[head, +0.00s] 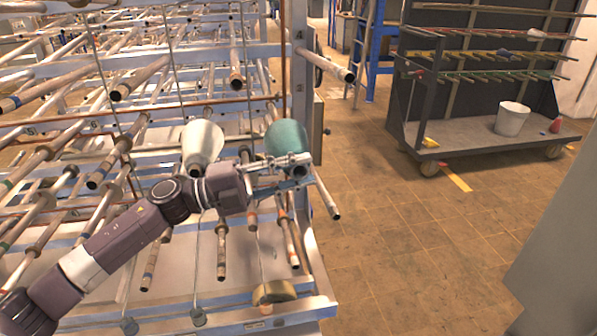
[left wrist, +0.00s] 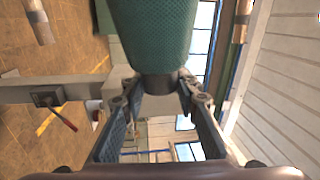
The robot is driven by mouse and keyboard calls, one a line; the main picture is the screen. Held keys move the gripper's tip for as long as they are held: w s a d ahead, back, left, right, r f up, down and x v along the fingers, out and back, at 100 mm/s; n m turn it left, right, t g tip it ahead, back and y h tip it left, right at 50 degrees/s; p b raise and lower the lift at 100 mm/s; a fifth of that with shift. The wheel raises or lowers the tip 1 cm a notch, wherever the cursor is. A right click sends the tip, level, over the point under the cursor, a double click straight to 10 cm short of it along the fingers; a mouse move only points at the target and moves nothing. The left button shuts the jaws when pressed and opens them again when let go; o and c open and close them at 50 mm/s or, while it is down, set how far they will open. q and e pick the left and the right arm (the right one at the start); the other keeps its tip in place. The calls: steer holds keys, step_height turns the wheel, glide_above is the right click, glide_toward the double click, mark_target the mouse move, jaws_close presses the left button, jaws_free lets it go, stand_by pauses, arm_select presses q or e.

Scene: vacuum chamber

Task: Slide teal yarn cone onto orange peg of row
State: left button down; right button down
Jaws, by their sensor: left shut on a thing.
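A teal yarn cone (head: 286,137) is at the right end of the peg rack in the head view. My left gripper (head: 300,163) is shut on its dark narrow end, and the cone's body extends beyond the fingers. In the left wrist view the cone (left wrist: 152,35) fills the top middle, with its narrow end between the fingertips (left wrist: 160,84). Several pegs stick out of the rack (head: 299,80). A bare peg (head: 327,195) shows just below and right of the gripper.
A white cone (head: 203,141) sits left of the teal one. Long bare pegs crowd the rack on the left. A dark wheeled cart (head: 450,153) holding a white bucket (head: 511,119) stands at the back right. The tiled floor between rack and cart is clear.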

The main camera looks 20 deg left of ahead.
arm_select(q)
steer(key=shift+w+a, duration=0.35)
steer(key=shift+w, duration=0.25)
steer(key=c, duration=1.4)
jaws_free()
steer(key=shift+c, duration=0.2)
steer(key=shift+f, duration=0.1)
steer(key=shift+s, duration=0.1)
steer(key=s+d+r+p, duration=0.1)
steer(key=s+d+p, duration=0.1)
steer(key=s+d, duration=0.4)
steer(key=s+d+r+p, duration=0.1)
steer(key=s+d+p, duration=0.2)
steer(key=s, duration=0.9)
steer(key=d, duration=0.3)
steer(key=shift+s+d, duration=0.15)
steer(key=shift+d, duration=0.05)
